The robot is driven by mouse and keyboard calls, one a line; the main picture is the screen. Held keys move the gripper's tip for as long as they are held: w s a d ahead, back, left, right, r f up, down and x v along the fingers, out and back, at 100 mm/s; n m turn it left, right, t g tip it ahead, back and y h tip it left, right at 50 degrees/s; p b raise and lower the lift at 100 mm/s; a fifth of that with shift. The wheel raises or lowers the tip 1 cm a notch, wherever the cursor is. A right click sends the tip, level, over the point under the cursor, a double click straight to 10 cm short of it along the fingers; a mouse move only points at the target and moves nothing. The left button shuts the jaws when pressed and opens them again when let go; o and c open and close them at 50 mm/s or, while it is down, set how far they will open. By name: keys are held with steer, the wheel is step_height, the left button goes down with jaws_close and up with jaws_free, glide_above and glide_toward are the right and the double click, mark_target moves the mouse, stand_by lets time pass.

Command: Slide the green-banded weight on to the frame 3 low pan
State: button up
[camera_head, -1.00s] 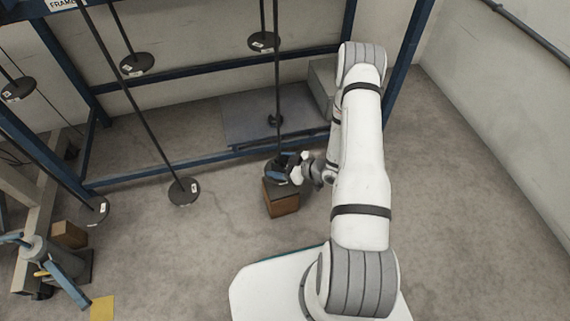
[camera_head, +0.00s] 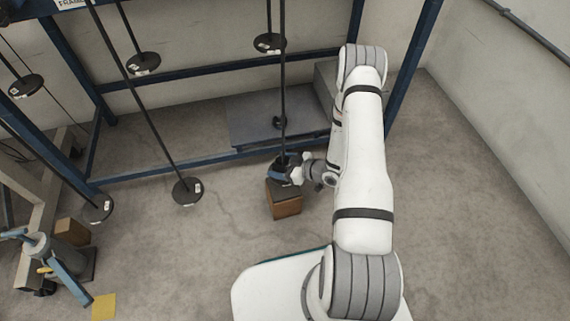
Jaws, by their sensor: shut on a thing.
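My gripper (camera_head: 290,172) is at the lower end of a long dark rod (camera_head: 282,100), just above a brown block (camera_head: 285,204). Its jaws are shut on a small dark thing there. The arm comes from the right. No green band shows, so I cannot tell whether the held thing is the green-banded weight. The low pan at this rod's end is largely hidden by my gripper. Another low pan (camera_head: 187,191), round and dark, hangs to the left and looks empty. No clear frame 3 label shows.
A blue steel frame (camera_head: 225,158) spans the back, with a grey plate (camera_head: 255,118) behind its low rail. Higher dark pans (camera_head: 269,42) hang from rods. A clamp-like device (camera_head: 62,262) and a yellow sheet (camera_head: 104,307) are at lower left. Floor between is clear.

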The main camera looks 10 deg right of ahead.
steer(key=shift+f+b, duration=0.3)
steer(key=shift+f, duration=0.05)
stand_by(0.4)
steer(key=o, duration=1.6)
steer(key=shift+c, duration=0.2)
steer(key=shift+f, duration=0.1)
steer(key=shift+s+d+r, duration=0.3)
steer(key=shift+d, duration=0.1)
steer(key=shift+p+v, duration=1.2)
steer(key=shift+v, duration=1.8)
